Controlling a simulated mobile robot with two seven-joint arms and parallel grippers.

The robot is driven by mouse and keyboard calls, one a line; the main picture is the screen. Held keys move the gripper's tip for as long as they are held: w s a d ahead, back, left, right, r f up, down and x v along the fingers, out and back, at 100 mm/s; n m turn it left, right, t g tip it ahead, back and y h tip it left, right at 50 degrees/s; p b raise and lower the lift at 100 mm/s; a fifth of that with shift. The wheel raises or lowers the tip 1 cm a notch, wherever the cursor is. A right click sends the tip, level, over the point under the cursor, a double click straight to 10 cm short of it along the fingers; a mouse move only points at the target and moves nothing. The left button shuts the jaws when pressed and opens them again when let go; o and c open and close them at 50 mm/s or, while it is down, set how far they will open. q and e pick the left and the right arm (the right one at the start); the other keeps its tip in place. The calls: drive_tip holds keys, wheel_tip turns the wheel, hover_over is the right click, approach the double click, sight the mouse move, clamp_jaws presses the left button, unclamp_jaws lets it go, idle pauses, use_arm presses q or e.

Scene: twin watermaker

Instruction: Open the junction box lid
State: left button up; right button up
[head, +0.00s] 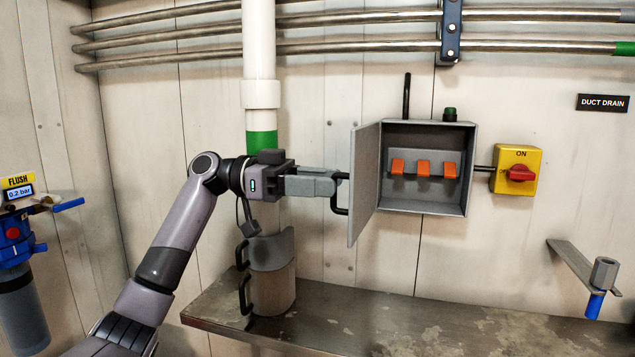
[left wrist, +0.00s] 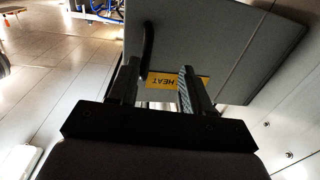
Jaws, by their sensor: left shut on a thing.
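The grey junction box (head: 427,195) is mounted on the wall, with several orange switches (head: 423,168) showing inside. Its lid (head: 364,185) is hinged at the left side and stands swung well out from the box, so the inside is exposed. A black bar handle (head: 340,209) is on the lid's outer face. My left gripper (head: 336,178) is shut on this handle, left of the lid. In the left wrist view, the lid (left wrist: 225,45) shows a yellow HEAT label (left wrist: 177,82), and the handle (left wrist: 148,45) runs between the fingers (left wrist: 158,78).
A yellow isolator with a red knob (head: 520,174) is right of the box. A white pipe (head: 259,60) with a green band stands behind my left wrist. A worn metal shelf (head: 400,325) runs below, with a grey curved part (head: 272,250) on it. A bracket (head: 575,260) juts out right.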

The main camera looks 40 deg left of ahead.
use_arm(q)
drive_tip(key=shift+a, duration=0.3)
drive_tip(key=b+v, duration=0.1)
drive_tip(key=v, duration=0.5)
drive_tip(key=shift+s+a+b, duration=0.25)
drive_tip(key=shift+s+b, duration=0.05)
drive_tip(key=shift+b, duration=0.1)
